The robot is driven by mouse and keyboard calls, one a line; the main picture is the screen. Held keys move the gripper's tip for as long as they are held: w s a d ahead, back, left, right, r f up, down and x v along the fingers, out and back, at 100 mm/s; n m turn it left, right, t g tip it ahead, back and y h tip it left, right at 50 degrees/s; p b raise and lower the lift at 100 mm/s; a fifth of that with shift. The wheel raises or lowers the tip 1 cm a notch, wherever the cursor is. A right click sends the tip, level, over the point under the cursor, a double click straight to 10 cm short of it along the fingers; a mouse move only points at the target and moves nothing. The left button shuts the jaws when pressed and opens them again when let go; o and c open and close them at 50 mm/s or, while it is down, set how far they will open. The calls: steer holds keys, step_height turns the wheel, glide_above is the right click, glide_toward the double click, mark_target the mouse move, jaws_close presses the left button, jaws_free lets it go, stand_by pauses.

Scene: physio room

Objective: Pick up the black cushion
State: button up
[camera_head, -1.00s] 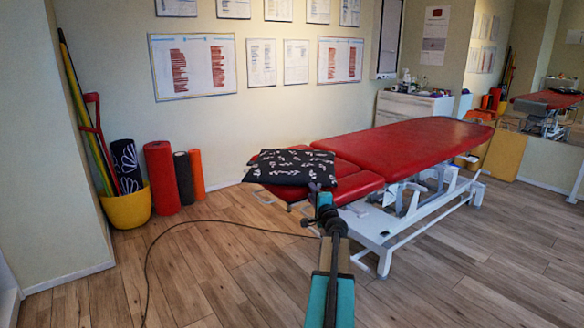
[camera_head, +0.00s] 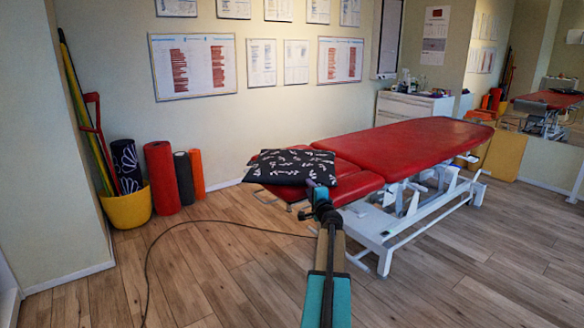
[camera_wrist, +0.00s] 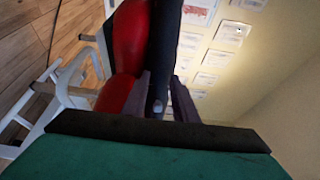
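The black cushion (camera_head: 290,165) with a white leaf pattern lies flat on the near-left end of the red treatment table (camera_head: 420,143). My gripper (camera_head: 312,185) is at the cushion's front right corner and hides a small part there. In the wrist view my gripper (camera_wrist: 160,92) has its two fingers apart. The cushion (camera_wrist: 166,38) shows as a dark edge ahead, in line with the gap between them. I cannot tell whether its edge is inside the gap or whether a finger touches it. The red table top (camera_wrist: 130,45) lies along one side of it.
The table's white frame (camera_head: 385,235) stands on the wooden floor. A black cable (camera_head: 180,226) runs across the floor at left. Foam rollers (camera_head: 162,177) and a yellow bucket (camera_head: 127,209) stand by the wall. The floor at front right is clear.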

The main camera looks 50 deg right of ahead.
steer(key=shift+x, duration=2.45)
steer(key=shift+a, duration=0.1)
steer(key=shift+r, duration=0.1)
jaws_close()
